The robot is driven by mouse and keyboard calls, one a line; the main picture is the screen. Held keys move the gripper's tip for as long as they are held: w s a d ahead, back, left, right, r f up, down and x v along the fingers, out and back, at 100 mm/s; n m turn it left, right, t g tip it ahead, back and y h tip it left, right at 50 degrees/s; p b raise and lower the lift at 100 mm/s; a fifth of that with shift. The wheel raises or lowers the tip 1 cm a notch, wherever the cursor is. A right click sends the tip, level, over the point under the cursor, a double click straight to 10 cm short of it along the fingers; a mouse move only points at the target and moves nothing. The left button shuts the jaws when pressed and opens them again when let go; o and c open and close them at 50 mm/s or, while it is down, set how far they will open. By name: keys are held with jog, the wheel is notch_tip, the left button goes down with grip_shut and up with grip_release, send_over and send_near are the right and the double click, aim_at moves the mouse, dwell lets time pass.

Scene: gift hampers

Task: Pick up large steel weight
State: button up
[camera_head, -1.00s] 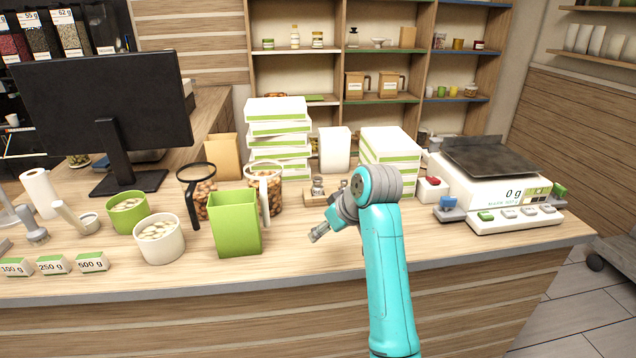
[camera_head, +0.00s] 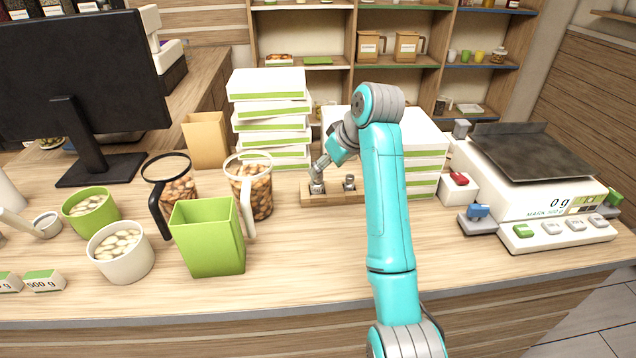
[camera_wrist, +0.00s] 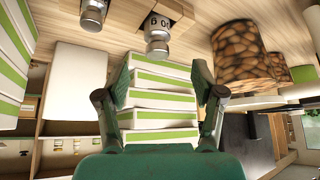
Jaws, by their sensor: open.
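The large steel weight (camera_head: 317,186) stands upright in a wooden block (camera_head: 335,198) on the counter, at its left end. In the wrist view the same weight (camera_wrist: 157,36) shows a knob and dark digits, centred just beyond my fingertips. A smaller steel weight (camera_head: 349,183) stands to its right in the block; it also shows in the wrist view (camera_wrist: 93,14). My gripper (camera_head: 321,163) is right at the large weight's top in the head view. In the wrist view my gripper (camera_wrist: 161,80) has its two fingers apart with nothing between them; whether they touch the weight is unclear.
Stacked white-green boxes (camera_head: 270,118) stand behind the block, and more boxes (camera_head: 425,165) behind right. A nut jar (camera_head: 253,190) and a green container (camera_head: 208,238) stand left. A scale (camera_head: 530,180) is at right. The counter front (camera_head: 310,265) is clear.

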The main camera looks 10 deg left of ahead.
aim_at(321, 177)
jog(key=shift+d+x, duration=0.15)
jog(key=shift+x, duration=1.85)
jog(key=shift+d+x, duration=0.15)
jog(key=shift+x, duration=1.85)
jog(key=shift+f, duration=0.15)
grip_shut()
